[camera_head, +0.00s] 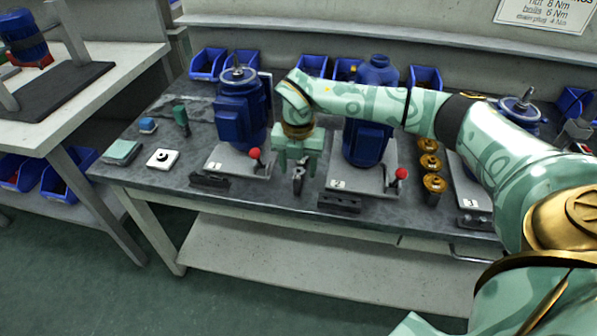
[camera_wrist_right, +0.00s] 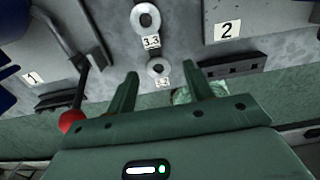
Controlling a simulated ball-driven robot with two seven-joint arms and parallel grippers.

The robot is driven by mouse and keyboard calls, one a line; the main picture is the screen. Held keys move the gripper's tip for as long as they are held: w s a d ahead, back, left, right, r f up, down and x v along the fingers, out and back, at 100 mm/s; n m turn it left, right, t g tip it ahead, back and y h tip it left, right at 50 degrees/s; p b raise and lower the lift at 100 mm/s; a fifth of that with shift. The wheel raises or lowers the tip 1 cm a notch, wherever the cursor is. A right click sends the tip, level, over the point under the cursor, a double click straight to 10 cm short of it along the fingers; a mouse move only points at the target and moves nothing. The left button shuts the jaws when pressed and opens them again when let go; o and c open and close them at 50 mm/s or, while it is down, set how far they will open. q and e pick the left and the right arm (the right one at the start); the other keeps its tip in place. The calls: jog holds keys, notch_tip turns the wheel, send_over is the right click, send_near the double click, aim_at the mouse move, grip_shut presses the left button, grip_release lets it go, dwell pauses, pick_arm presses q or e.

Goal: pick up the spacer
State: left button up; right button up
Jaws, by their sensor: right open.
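Two pale grey ring-shaped spacers lie on the grey bench in the right wrist view. The farther spacer (camera_wrist_right: 146,17) has a tag reading 3.3. The nearer spacer (camera_wrist_right: 158,68) has a tag whose first digit I cannot read clearly. My right gripper (camera_wrist_right: 163,88) is open and empty, its two fingers pointing toward the nearer ring, which shows between the fingertips. In the head view my right gripper (camera_head: 297,165) points down over the bench between two pump stations. The spacers cannot be made out clearly there. My left gripper is not in view.
Station 1's blue pump (camera_head: 240,110) stands left of the gripper and station 2's blue pump (camera_head: 367,140) right of it. A red-knobbed lever (camera_head: 255,154) is close on the left, another (camera_head: 401,174) on the right. Brass parts (camera_head: 431,164) stand farther right.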

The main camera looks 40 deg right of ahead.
jog(key=c, duration=1)
